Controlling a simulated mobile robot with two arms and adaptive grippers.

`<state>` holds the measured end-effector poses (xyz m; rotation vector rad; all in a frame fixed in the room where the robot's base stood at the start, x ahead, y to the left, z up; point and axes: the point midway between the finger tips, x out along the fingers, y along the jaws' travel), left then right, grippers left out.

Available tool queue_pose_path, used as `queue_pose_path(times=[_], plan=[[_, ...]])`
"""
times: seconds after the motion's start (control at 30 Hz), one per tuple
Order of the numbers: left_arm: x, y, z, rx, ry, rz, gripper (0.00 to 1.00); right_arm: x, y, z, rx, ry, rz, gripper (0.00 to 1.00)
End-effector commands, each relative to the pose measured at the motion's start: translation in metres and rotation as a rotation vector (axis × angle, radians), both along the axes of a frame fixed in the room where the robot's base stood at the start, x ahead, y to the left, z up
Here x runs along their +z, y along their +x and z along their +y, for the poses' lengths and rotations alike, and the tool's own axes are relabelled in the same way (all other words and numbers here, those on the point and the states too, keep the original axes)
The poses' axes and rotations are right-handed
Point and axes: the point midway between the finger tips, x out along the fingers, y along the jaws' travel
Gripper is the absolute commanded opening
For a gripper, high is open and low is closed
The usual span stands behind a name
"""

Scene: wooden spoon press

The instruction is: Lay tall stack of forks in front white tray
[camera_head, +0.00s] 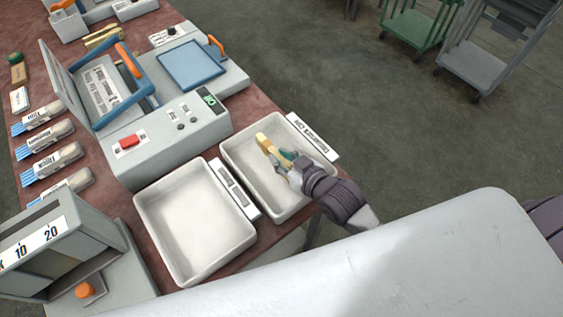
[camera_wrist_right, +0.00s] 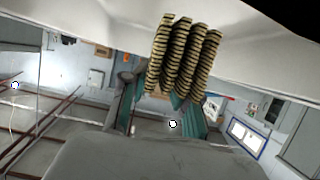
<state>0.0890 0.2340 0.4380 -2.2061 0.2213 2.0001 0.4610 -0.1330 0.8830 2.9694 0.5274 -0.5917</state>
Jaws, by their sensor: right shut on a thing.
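The tall stack of forks (camera_head: 264,143) is pale yellow wood. In the right wrist view its tines (camera_wrist_right: 183,55) show as several striped columns. My right gripper (camera_head: 284,161) is shut on the stack, its green fingers also showing in the wrist view (camera_wrist_right: 158,98). Gripper and stack are over the right-hand white tray (camera_head: 240,160); whether the stack touches the tray floor I cannot tell. A second white tray (camera_head: 195,222), nearer and to the left, is empty. My left gripper is not in view.
A grey press machine (camera_head: 165,150) with a red button stands behind the trays. A grey box with a 10–20 scale (camera_head: 62,250) is at the lower left. Several labelled packs (camera_head: 52,135) line the left table edge. A white label plate (camera_head: 313,137) lies beside the right tray.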

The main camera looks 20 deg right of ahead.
Motion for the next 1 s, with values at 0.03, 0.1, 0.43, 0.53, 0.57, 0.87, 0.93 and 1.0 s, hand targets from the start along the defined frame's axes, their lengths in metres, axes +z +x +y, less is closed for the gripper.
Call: queue_pose_path(times=[0.03, 0.1, 0.43, 0.53, 0.57, 0.87, 0.93, 1.0], plan=[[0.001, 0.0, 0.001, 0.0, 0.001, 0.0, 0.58, -0.01, -0.001, 0.0, 0.0, -0.001, 0.005, 0.0], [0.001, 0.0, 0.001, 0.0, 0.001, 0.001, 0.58, -0.02, 0.0, 0.0, 0.0, -0.001, 0.004, 0.0], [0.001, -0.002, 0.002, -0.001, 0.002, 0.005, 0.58, -0.029, 0.0, 0.001, 0.0, 0.0, 0.0, 0.0], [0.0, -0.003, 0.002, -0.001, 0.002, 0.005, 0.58, -0.031, 0.0, 0.001, 0.0, 0.0, 0.001, 0.0], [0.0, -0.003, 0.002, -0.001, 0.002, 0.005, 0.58, -0.032, 0.0, 0.001, 0.0, 0.0, 0.001, 0.0], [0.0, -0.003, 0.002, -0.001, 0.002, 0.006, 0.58, -0.032, 0.0, 0.001, 0.0, 0.0, 0.001, 0.55], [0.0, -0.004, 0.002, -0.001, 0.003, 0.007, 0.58, -0.031, 0.0, 0.001, 0.0, 0.0, 0.001, 0.55], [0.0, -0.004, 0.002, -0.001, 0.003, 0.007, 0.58, -0.031, 0.0, 0.001, 0.0, 0.0, 0.001, 0.55]])
